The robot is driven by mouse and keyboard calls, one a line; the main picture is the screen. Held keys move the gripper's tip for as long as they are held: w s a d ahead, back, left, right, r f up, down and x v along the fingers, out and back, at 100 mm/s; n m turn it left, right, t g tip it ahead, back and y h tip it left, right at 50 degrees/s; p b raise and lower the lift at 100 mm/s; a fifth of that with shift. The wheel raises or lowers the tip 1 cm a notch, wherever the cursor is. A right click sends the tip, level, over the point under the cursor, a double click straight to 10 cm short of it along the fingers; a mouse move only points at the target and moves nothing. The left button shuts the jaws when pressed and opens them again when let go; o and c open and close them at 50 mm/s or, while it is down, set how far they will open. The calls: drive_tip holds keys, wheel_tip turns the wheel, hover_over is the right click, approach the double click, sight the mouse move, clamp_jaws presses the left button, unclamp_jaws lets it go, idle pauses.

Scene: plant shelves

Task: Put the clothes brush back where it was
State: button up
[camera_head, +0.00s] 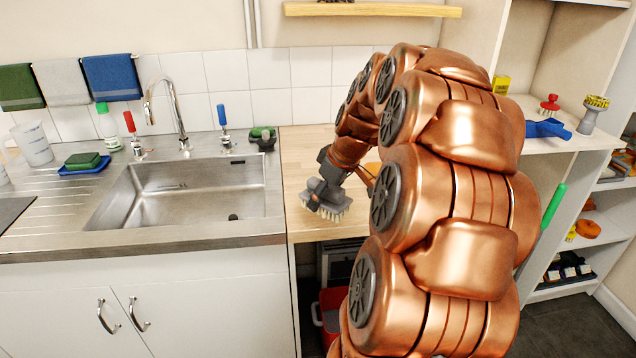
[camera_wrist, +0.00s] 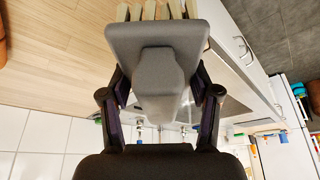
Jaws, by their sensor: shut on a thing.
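The clothes brush is a grey block with a grey grip and pale bristles; it shows in the head view (camera_head: 330,197) and in the wrist view (camera_wrist: 157,45). My gripper (camera_head: 318,190) is shut on the brush's grip, with one dark finger on each side of it in the wrist view (camera_wrist: 160,98). The brush is over the wooden worktop (camera_head: 300,150), near its front edge and just right of the sink, bristles downward. I cannot tell whether the bristles touch the wood. My arm hides much of the worktop's right part.
The steel sink (camera_head: 190,195) with its tap (camera_head: 172,110) lies to the left. A dark green item (camera_head: 262,133) sits by the sink's back right corner. Bare wood shows behind the brush.

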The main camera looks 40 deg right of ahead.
drive_tip(key=w+d, duration=0.2)
drive_tip(key=w+d+p, duration=0.1)
drive_tip(key=w+d, duration=0.1)
drive_tip(key=w, duration=0.1)
drive_tip(key=w+d+p, duration=0.1)
drive_tip(key=w+d, duration=0.1)
drive_tip(key=w, duration=0.1)
drive_tip(key=shift+d+f, duration=0.3)
drive_tip(key=shift+f, duration=0.1)
drive_tip(key=shift+w+d+f, duration=0.15)
drive_tip(key=shift+w+d, duration=0.2)
drive_tip(key=shift+w, duration=0.05)
drive_tip(key=shift+f+p, duration=0.75)
drive_tip(key=shift+f, duration=1)
drive_tip(key=shift+f, duration=0.15)
drive_tip(key=o, duration=1.1)
